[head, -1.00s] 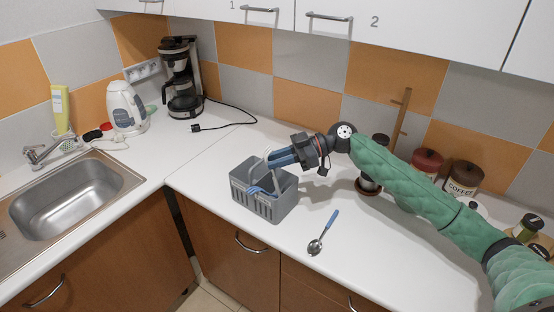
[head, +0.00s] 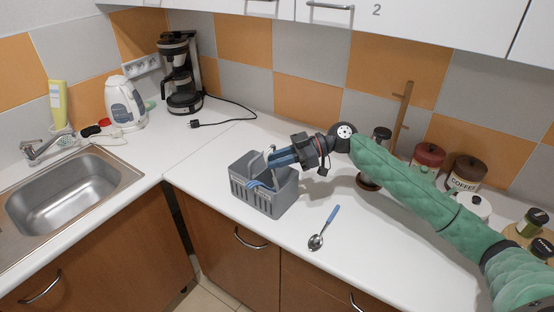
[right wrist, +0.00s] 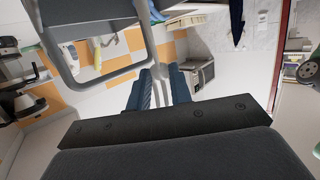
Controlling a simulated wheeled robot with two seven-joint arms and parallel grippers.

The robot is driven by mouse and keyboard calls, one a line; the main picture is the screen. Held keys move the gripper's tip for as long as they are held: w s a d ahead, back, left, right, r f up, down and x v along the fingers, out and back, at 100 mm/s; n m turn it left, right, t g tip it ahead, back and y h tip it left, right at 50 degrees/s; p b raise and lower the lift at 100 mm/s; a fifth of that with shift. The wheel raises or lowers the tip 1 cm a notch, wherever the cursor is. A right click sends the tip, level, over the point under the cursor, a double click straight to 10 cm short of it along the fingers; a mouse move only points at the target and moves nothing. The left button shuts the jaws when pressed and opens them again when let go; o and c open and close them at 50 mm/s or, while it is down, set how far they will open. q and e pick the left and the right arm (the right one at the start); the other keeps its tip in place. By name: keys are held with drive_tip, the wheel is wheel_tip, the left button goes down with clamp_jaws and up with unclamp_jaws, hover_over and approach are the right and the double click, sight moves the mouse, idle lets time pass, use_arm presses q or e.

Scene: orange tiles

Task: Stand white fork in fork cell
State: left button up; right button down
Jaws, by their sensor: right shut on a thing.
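A grey cutlery basket (head: 272,204) stands on the white counter. My right gripper (head: 274,158) is over its back part, shut on a pale, slim thing that looks like the white fork (head: 268,151). In the right wrist view the pale handle (right wrist: 160,78) runs between the two blue fingers (right wrist: 158,90), beside the grey basket rim (right wrist: 100,76). The fork's lower end and the cell under it are hidden by the basket wall and my fingers. Blue cutlery (head: 256,185) lies in the basket's front part. My left gripper is out of view.
A spoon with a blue handle (head: 323,228) lies on the counter right of the basket. Jars (head: 466,172) and a wooden holder (head: 402,118) stand at the back right. A coffee maker (head: 183,78), kettle (head: 125,103) and sink (head: 75,190) are at the left.

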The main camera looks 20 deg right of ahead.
drive_tip(key=shift+f, duration=0.1)
drive_tip(key=c, duration=1.3)
unclamp_jaws()
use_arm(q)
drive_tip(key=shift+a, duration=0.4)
use_arm(e)
drive_tip(key=shift+o, duration=0.6)
drive_tip(key=shift+d, duration=0.15)
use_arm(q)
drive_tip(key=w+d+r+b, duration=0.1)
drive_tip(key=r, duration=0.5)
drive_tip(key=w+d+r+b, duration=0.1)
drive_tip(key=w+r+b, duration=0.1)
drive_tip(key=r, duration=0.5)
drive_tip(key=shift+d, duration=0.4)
use_arm(e)
drive_tip(key=w+v, duration=0.1)
drive_tip(key=v, duration=0.6)
drive_tip(key=shift+s+d, duration=0.25)
drive_tip(key=shift+s, duration=0.3)
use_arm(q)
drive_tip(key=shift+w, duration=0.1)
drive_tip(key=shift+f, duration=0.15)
